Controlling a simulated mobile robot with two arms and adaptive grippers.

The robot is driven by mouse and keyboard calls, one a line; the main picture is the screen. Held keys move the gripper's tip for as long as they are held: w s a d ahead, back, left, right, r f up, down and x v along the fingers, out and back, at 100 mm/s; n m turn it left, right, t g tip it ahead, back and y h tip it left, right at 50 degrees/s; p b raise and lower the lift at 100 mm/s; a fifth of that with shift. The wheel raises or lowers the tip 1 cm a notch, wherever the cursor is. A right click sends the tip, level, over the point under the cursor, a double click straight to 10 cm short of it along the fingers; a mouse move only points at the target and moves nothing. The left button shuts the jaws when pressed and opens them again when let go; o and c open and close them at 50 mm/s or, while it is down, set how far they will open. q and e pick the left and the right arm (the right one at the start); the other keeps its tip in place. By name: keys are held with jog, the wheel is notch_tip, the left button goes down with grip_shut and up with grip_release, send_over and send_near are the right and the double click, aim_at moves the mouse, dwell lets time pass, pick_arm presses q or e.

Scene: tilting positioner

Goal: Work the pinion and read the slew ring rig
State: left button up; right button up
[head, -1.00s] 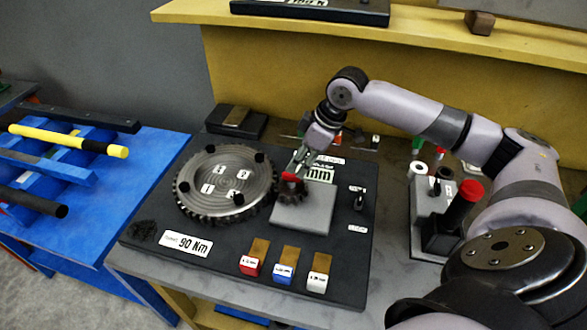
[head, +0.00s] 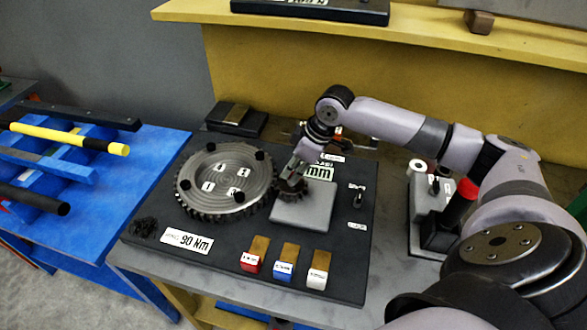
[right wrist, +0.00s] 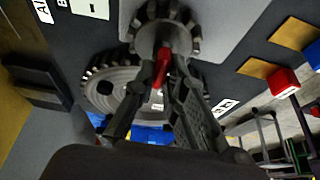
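The toothed slew ring (head: 226,207) lies flat on the dark rig base (head: 215,255), with black knobs and small numbered plates on its disc. The small dark pinion (head: 291,192) sits beside its right edge, on a grey plate (head: 305,210); it also shows in the right wrist view (right wrist: 166,28). My right gripper (head: 295,174) is down at the pinion from above. In the right wrist view its fingers (right wrist: 163,72) close in on both sides of a red tab (right wrist: 163,62) at the pinion; the head view hides this tab. My left gripper is out of view.
Red, blue and white tagged blocks (head: 285,262) stand on the base's front, near a "90 Nm" label (head: 187,241). A blue rack with bars (head: 110,190) is at left, a yellow shelf (head: 420,40) behind.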

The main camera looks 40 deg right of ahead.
grip_shut()
jog(key=m+p, duration=0.1)
jog(key=p, duration=0.1)
jog(key=m+h+p, duration=0.1)
jog(key=m+p, duration=0.1)
jog(key=p, duration=0.1)
jog(key=shift+s+a+r+t+p, duration=0.1)
jog(key=shift+r+t+p, duration=0.2)
jog(key=shift+r+p, duration=0.05)
jog(key=shift+f+m+h+p, duration=0.3)
jog(key=shift+m+p, duration=0.3)
jog(key=shift+m, duration=0.2)
jog(key=o, duration=0.5)
grip_release()
jog(key=shift+o, duration=0.2)
jog(key=v, duration=1.2)
